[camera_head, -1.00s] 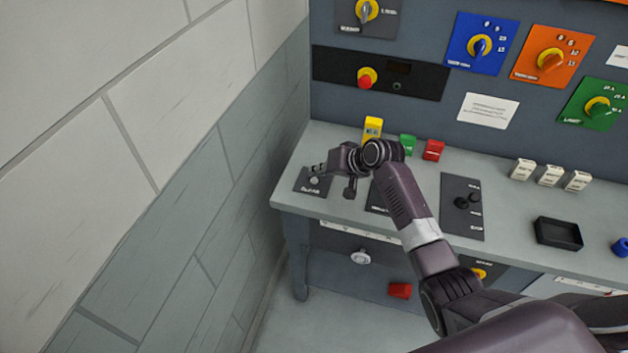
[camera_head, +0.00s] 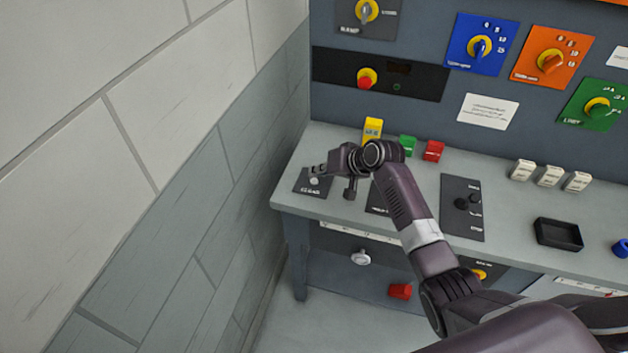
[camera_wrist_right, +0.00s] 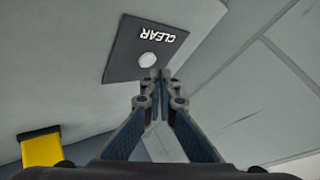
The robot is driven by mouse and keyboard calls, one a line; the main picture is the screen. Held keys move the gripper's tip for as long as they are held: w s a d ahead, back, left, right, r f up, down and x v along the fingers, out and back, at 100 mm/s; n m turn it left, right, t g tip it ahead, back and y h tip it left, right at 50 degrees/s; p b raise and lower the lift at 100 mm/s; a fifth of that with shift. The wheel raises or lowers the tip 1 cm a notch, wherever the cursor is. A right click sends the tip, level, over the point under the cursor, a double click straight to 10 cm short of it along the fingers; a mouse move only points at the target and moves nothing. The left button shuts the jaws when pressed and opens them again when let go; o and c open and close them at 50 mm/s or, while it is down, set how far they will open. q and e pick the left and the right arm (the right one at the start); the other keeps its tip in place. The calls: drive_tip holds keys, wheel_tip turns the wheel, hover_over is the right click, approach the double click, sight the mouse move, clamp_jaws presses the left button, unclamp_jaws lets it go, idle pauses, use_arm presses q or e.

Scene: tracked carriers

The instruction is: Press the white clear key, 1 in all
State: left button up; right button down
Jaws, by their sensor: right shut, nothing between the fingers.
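The white clear key (camera_head: 314,181) is a small round button on a dark plate (camera_head: 308,189) marked CLEAR, at the left end of the bench. In the right wrist view the key (camera_wrist_right: 147,60) lies just beyond my fingertips, on the dark plate (camera_wrist_right: 125,48). My right gripper (camera_head: 317,170) is above the plate, with its shut, empty fingertips close over the key. It also shows in the right wrist view (camera_wrist_right: 160,76). I cannot tell whether the tips touch the key. My left gripper is not in view.
A yellow block (camera_head: 373,129), a green block (camera_head: 408,145) and a red block (camera_head: 433,151) stand behind my right arm. A black tray (camera_head: 558,234) and white blocks (camera_head: 549,175) are farther right. A block wall (camera_head: 200,170) rises close on the left.

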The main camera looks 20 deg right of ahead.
sight(316, 182)
drive_tip(key=shift+f, duration=0.15)
drive_tip(key=shift+f, duration=0.25)
drive_tip(key=shift+f, duration=0.5)
idle(0.6)
drive_tip(key=shift+r, duration=0.1)
drive_tip(key=shift+r+p, duration=0.7)
drive_tip(key=shift+r, duration=0.1)
wheel_tip(316, 182, up, 5)
drive_tip(key=p, duration=0.5)
drive_tip(key=shift+r, duration=0.1)
idle(0.3)
